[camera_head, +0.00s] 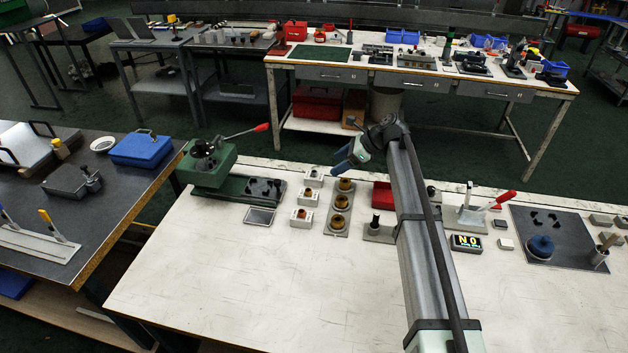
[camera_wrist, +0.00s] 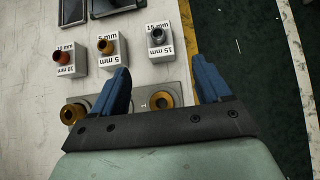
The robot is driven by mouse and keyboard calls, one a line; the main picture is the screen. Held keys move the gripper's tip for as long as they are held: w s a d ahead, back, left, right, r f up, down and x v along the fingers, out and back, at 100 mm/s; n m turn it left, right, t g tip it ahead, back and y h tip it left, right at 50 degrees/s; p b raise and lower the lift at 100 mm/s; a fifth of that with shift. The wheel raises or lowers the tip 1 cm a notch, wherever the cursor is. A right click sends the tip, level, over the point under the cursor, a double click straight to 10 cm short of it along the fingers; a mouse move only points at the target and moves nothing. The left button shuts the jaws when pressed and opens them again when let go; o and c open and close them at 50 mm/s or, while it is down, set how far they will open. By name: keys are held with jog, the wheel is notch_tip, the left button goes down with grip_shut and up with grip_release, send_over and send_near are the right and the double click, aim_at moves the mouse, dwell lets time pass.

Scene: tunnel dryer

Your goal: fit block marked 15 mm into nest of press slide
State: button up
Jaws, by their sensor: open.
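The block marked 15 mm (camera_wrist: 160,40) is a small white block with a grey ring in its top. It stands upright on the table in the wrist view, just ahead of my gripper (camera_wrist: 162,66). In the head view it is the farthest of three white blocks (camera_head: 313,177). My gripper, with blue fingers (camera_head: 343,161), is open and empty, to the right of that block in the head view. The green press (camera_head: 212,164) stands to the left, its lever with a red grip raised. Its dark slide (camera_head: 264,188) lies at the right of its base; the nest is too small to make out.
The block marked 5 mm (camera_wrist: 109,50) and another marked block (camera_wrist: 69,59) stand beside it. A grey plate with brass rings (camera_head: 340,209) lies under my gripper. A framed dark plate (camera_head: 260,216) lies before the press. The table front is clear.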

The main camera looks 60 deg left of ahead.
aim_at(317, 175)
jog(key=x, duration=0.5)
jog(key=shift+s+a+f, duration=0.15)
jog(key=shift+a+f, duration=0.05)
jog(key=shift+f, duration=0.15)
jog(key=shift+x, duration=2.55)
jog(key=shift+r, duration=0.15)
jog(key=c, duration=1.2)
